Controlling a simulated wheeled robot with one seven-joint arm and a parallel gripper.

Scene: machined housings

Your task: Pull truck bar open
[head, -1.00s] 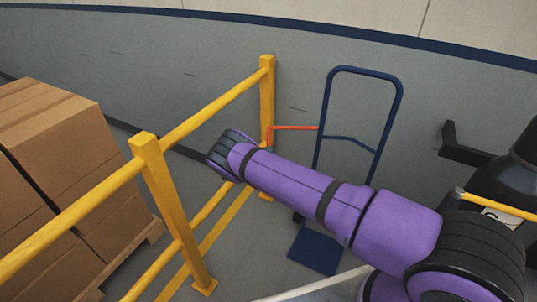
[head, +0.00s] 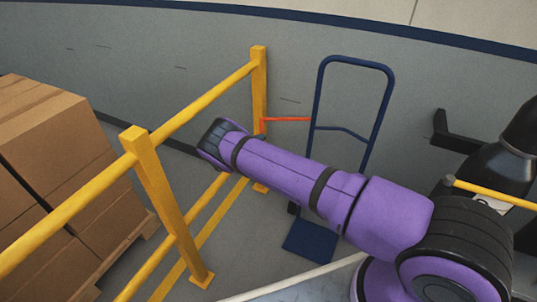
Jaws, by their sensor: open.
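The red bar (head: 286,120) is a thin rod running level from the yellow post (head: 259,92) to the blue hand truck (head: 318,112), across the front of the wall. The truck stands upright, its flat toe plate (head: 311,241) on the floor. My purple arm reaches left across the truck's lower frame. My gripper (head: 212,138) is at its end, in front of the yellow railing and left of the red bar in the picture. It is open and not touching the bar; its fingertips are hard to make out.
A yellow railing (head: 160,200) runs from the lower left to the post. Behind it, cardboard boxes (head: 60,150) sit on a wooden pallet (head: 128,255). A grey wall (head: 190,60) closes the back. A yellow rod (head: 495,194) and dark equipment (head: 492,170) stand at the right.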

